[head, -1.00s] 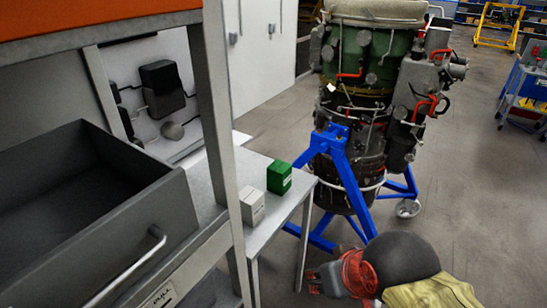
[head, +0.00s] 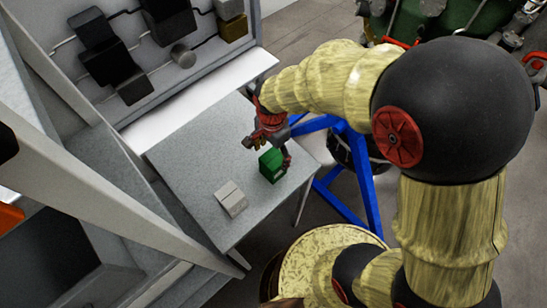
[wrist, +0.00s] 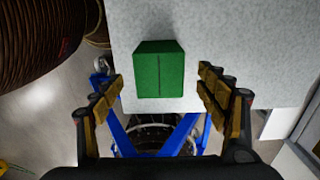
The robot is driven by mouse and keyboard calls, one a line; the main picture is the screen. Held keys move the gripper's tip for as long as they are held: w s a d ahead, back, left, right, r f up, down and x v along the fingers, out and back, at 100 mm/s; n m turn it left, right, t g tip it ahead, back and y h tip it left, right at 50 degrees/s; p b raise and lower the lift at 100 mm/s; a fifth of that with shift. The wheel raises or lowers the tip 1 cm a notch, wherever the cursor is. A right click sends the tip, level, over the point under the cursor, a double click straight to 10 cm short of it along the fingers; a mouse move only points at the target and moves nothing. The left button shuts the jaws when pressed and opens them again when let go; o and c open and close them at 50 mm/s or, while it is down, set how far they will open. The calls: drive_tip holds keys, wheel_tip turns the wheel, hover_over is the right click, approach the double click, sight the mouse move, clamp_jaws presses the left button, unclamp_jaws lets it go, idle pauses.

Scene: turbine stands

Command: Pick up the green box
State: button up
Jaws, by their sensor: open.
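The green box (head: 272,166) stands on the grey table near its right edge in the head view. In the wrist view the green box (wrist: 159,69) lies between and beyond the two fingers, near the table edge. My gripper (head: 268,152) is at the box in the head view, with a finger on either side of it. In the wrist view my gripper (wrist: 168,100) is open, with clear gaps between each finger and the box.
A shelf frame (head: 110,200) stands at the left. A blue turbine stand (head: 350,180) stands just beyond the table's right edge.

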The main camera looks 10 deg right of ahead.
wheel_tip(320, 180, down, 3)
drive_tip(key=shift+s+r, duration=0.15)
drive_tip(key=shift+w+d+f, duration=0.1)
drive_tip(key=shift+w+f, duration=0.05)
drive_tip(key=shift+f, duration=1.2)
drive_tip(key=shift+w+d+f, duration=0.1)
drive_tip(key=shift+f, duration=1.2)
drive_tip(key=c, duration=0.3)
drive_tip(key=c, duration=1.5)
drive_tip(key=shift+r, duration=0.1)
